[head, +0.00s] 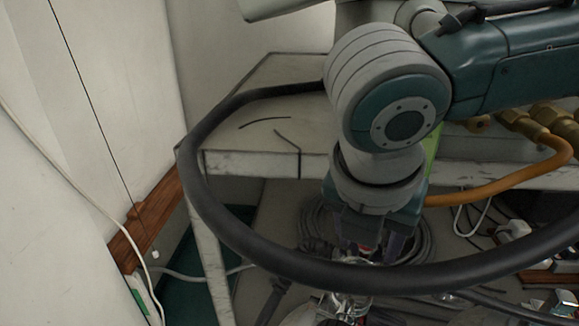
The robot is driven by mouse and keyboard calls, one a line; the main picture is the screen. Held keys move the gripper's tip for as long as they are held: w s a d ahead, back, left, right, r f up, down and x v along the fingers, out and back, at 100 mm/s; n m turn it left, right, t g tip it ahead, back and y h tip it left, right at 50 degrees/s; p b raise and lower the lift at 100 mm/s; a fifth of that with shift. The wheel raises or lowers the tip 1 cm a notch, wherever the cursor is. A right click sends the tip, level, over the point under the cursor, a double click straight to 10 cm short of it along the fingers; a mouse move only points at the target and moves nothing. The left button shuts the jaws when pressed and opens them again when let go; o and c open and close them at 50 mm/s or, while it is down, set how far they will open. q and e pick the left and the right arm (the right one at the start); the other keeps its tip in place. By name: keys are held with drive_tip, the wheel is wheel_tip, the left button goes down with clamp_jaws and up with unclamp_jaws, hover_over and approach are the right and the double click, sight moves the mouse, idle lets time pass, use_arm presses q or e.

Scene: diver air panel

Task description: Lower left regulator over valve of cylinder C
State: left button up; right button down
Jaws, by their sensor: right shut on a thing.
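My right gripper (372,246) points straight down beside the front edge of the bench, its fingers partly behind a thick black hose. It is shut on what looks like the left regulator, a shiny metal fitting (347,302) that shows just below the hose. A small red part shows between the fingers. The valve of cylinder C cannot be made out; the spot under the fitting is cut off by the bottom of the picture. Whether the fitting touches anything below is hidden. My left gripper is out of view.
The thick black hose (300,266) loops from the white bench top (235,133) across the front of my gripper. An orange hose (500,187) and brass fittings (548,118) are at right. Coiled grey hose (318,222) and cables lie below. A wall with a wooden rail (150,220) stands left.

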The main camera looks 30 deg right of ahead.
drive_tip(key=shift+w+a+f+b, duration=0.1)
drive_tip(key=shift+w+a+b, duration=0.2)
drive_tip(key=shift+w, duration=0.1)
drive_tip(key=shift+r+p, duration=0.2)
drive_tip(key=shift+p, duration=0.2)
drive_tip(key=shift+w+p, duration=0.15)
drive_tip(key=shift+p, duration=0.15)
drive_tip(key=shift+f, duration=0.35)
drive_tip(key=shift+f, duration=0.35)
